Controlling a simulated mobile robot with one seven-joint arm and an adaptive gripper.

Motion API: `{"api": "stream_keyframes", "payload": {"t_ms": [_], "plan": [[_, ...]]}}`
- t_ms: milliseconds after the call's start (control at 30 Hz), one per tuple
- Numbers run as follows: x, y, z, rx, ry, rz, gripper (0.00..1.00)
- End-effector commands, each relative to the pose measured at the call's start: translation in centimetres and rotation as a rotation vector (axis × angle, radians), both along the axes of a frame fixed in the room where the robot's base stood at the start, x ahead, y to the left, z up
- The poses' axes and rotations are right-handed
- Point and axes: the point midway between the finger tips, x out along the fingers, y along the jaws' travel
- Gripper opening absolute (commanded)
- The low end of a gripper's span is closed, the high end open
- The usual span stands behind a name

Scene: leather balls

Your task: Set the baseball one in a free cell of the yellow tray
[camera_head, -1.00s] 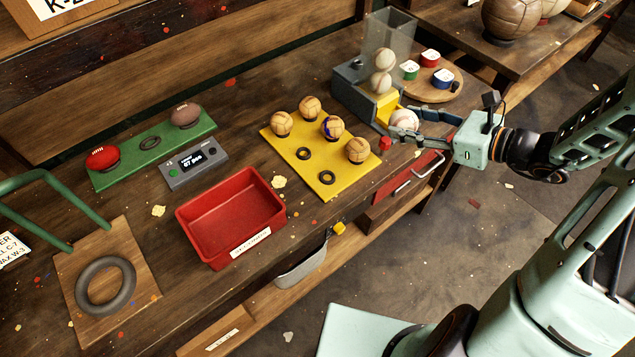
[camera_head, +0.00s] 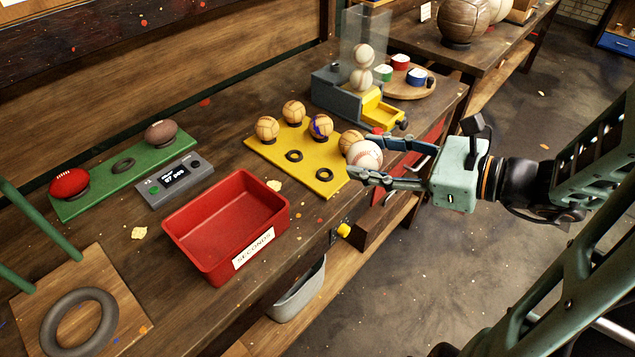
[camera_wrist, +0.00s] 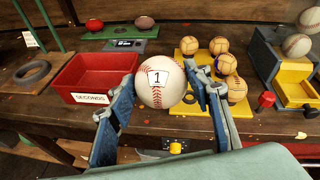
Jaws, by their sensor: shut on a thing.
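A white baseball (camera_head: 365,155) with red stitching is held between the fingers of my gripper (camera_head: 378,160), near the right edge of the yellow tray. In the wrist view the baseball (camera_wrist: 163,82) shows a label with the number 1, and my gripper (camera_wrist: 165,95) is shut on it from both sides. The yellow tray (camera_head: 299,170) lies on the bench with several tan balls standing in its cells; one ball (camera_head: 320,126) has blue marking. Two black rings, the left one (camera_head: 294,156) and the right one (camera_head: 324,176), are empty in its front row.
A grey dispenser (camera_head: 333,90) with a clear tube of baseballs and a yellow chute stands behind. A red SECONDS bin (camera_head: 190,252) is left of the tray. A green tray (camera_head: 98,192) and grey display box (camera_head: 168,183) lie further left.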

Motion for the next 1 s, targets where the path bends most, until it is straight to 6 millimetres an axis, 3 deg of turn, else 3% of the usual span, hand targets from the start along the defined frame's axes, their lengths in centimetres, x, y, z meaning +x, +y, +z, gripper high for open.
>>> {"api": "stream_keyframes", "payload": {"t_ms": [167,433,600,1000], "plan": [[1.9,1.4,-1.3,0.002,0.0,0.005,0.19],[7.7,4.9,-4.3,0.003,0.001,0.005,0.19],[9.8,6.0,-7.3,0.004,0.002,0.003,0.19],[11.8,7.1,-10.0,0.002,-0.001,0.0,0.19]]}}
